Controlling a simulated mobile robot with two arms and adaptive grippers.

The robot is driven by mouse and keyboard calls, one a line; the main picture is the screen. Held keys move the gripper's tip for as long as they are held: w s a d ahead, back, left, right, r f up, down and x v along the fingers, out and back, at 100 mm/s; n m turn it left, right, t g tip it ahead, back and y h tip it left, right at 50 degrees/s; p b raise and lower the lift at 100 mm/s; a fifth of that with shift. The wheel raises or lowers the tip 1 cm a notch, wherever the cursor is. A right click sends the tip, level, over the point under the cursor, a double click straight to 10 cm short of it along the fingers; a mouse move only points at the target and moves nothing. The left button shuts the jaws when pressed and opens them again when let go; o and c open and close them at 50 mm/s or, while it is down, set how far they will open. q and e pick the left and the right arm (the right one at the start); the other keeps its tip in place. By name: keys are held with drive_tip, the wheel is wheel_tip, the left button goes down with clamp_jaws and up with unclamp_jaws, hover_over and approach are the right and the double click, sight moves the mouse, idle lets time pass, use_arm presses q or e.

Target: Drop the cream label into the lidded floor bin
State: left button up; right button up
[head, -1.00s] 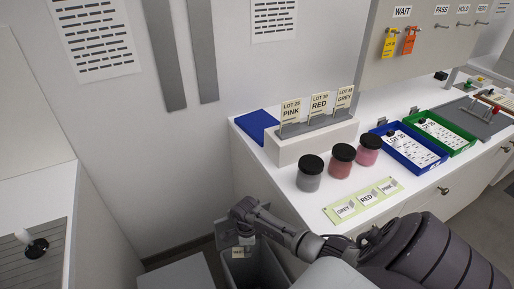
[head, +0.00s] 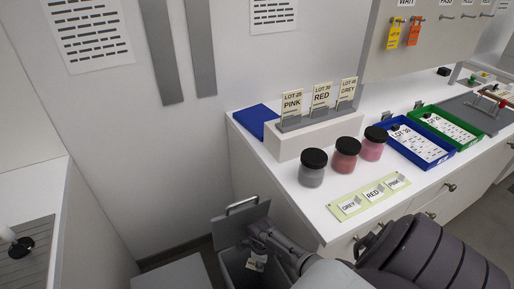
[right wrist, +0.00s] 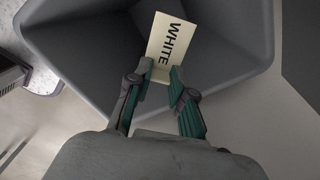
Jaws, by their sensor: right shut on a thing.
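My right gripper (right wrist: 160,78) is shut on the cream label (right wrist: 170,40), which reads WHITE, and holds it by its lower end. In the right wrist view the label is over the open mouth of the grey floor bin (right wrist: 90,60). In the head view the right gripper (head: 258,252) points down at the bin (head: 232,262), with the label (head: 255,265) below the fingers within the bin's opening. The bin's lid (head: 230,230) stands raised at the back, its handle on top. My left gripper is not in view.
The white counter (head: 310,225) right of the bin holds grey, red and pink jars (head: 345,157), a green label strip (head: 347,205), a stand of lot cards (head: 312,130), a blue tray (head: 420,160) and a green tray (head: 462,137). A grey box top (head: 175,275) is left of the bin.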

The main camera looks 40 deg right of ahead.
drive_tip(key=o, duration=0.8)
drive_tip(key=shift+c, duration=0.2)
drive_tip(key=shift+w+d+r, duration=0.1)
drive_tip(key=shift+r, duration=0.45)
wheel_tip(320, 180, up, 11)
drive_tip(key=shift+f, duration=0.15)
